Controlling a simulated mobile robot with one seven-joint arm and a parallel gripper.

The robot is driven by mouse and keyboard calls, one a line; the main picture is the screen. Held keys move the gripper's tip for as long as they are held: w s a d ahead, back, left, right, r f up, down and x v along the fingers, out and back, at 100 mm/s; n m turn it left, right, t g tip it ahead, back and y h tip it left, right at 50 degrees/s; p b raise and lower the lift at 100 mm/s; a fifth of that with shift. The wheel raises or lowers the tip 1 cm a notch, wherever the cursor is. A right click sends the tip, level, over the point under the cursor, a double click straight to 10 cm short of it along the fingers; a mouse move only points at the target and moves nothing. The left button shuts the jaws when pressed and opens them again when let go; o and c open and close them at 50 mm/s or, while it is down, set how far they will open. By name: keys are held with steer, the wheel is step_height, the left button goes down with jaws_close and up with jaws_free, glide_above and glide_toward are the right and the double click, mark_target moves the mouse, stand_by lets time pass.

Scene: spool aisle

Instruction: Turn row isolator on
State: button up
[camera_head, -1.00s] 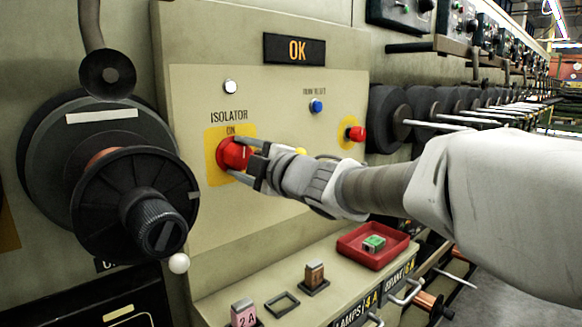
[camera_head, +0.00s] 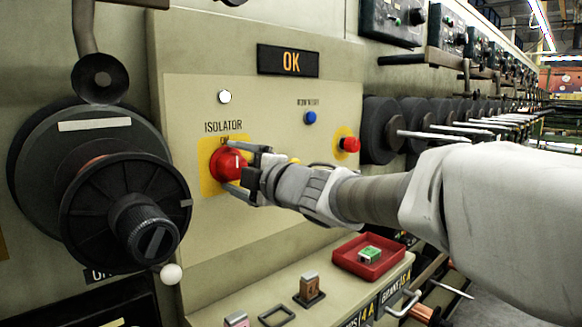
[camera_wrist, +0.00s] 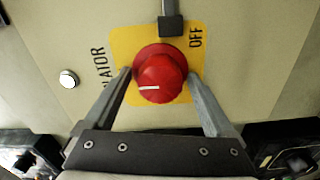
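The red isolator knob (camera_head: 228,165) sits on a yellow plate on the beige panel, below the word ISOLATOR. In the wrist view the knob (camera_wrist: 160,78) has its white pointer line toward the left, the side away from the OFF label (camera_wrist: 195,37). In the head view that line is near upright, toward the ON label, which a finger partly hides. My gripper (camera_head: 243,168) has one finger above and one below the knob. In the wrist view its fingers (camera_wrist: 160,75) stand either side with slight gaps, so it looks open around the knob. A white lamp (camera_head: 224,97) looks bright.
An OK display (camera_head: 288,61), a blue button (camera_head: 310,118) and another red knob (camera_head: 349,145) are on the panel. A large black spool (camera_head: 125,210) juts out at left. A red tray (camera_head: 370,258) lies on the ledge below.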

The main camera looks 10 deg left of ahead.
stand_by(0.3)
steer(key=p+v, duration=0.3)
steer(key=v, duration=1.4)
steer(key=shift+s+d, duration=0.15)
steer(key=shift+s, duration=0.05)
steer(key=d+f+m+t+h, duration=0.2)
steer(key=d+f+m+h, duration=0.1)
steer(key=d+m+h, duration=0.5)
steer(key=d+f+m+t+h, duration=0.1)
steer(key=d+f+m+h, duration=0.2)
steer(key=d+m+h, duration=0.5)
steer(key=s+d+f+m+g+y, duration=0.2)
steer(key=s+d+f+m+g, duration=0.1)
steer(key=s+f+m+g, duration=0.9)
steer(key=s+r+t+p, duration=0.1)
steer(key=r+p, duration=0.4)
steer(key=s+r+n+t+p, duration=0.1)
steer(key=r+p, duration=0.4)
steer(key=s+r+n+t+p, duration=0.1)
steer(key=r+p, duration=0.3)
steer(key=p, duration=0.1)
steer(key=shift+s+a+r+p, duration=0.25)
steer(key=shift+s+r+p, duration=0.05)
steer(key=shift+r+p, duration=0.1)
